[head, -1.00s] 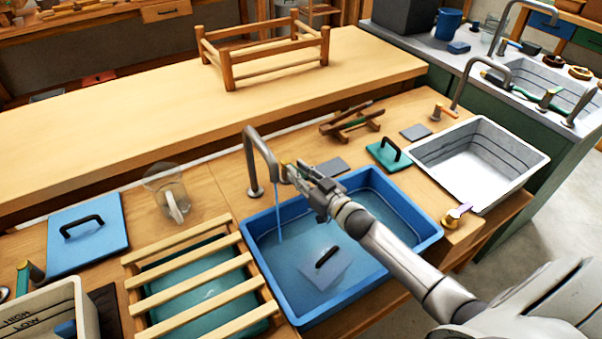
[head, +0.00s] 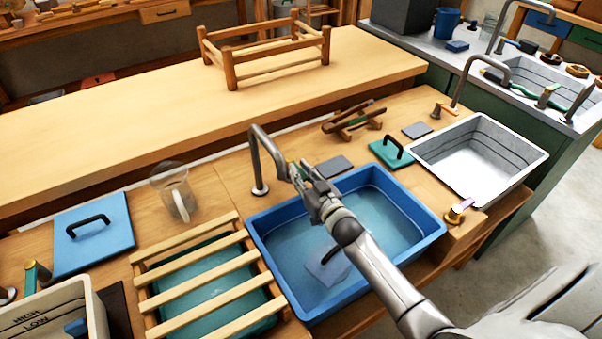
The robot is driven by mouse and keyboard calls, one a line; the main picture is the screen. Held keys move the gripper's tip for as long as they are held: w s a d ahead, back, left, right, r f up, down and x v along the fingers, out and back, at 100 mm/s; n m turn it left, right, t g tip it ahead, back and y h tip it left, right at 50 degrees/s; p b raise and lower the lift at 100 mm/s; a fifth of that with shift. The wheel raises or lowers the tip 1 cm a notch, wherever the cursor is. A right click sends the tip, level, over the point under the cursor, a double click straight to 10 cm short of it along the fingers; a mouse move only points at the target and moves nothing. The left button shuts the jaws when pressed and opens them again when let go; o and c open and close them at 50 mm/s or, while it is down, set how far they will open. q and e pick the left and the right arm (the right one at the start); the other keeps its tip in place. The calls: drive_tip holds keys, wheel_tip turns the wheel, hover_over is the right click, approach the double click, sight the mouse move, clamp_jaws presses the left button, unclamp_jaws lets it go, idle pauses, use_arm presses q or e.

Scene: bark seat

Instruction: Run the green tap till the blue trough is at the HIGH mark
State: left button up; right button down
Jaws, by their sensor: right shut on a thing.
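The blue trough (head: 430,233) stands at the centre and holds clear blue water. Its HIGH mark cannot be read in this view. A bent grey tap spout (head: 254,150) reaches over its back left corner, and no stream shows below it. My right gripper (head: 305,184) is at the trough's back rim, shut on the green tap handle (head: 294,170), which it mostly hides. A grey plate with a black handle (head: 327,268) lies in the water, partly behind my right arm. My left gripper is not in view.
A slatted wooden rack (head: 195,258) over a teal trough stands left of the blue trough. A glass jug (head: 172,185), blue lid (head: 93,240) and green lid (head: 393,152) lie around. A white trough (head: 530,153) stands right. The long bench behind (head: 130,125) has free room.

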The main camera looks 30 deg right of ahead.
drive_tip(key=c, duration=1.3)
unclamp_jaws()
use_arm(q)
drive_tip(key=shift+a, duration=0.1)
use_arm(e)
drive_tip(key=s, duration=1.2)
drive_tip(key=shift+d, duration=0.35)
drive_tip(key=shift+r, duration=0.1)
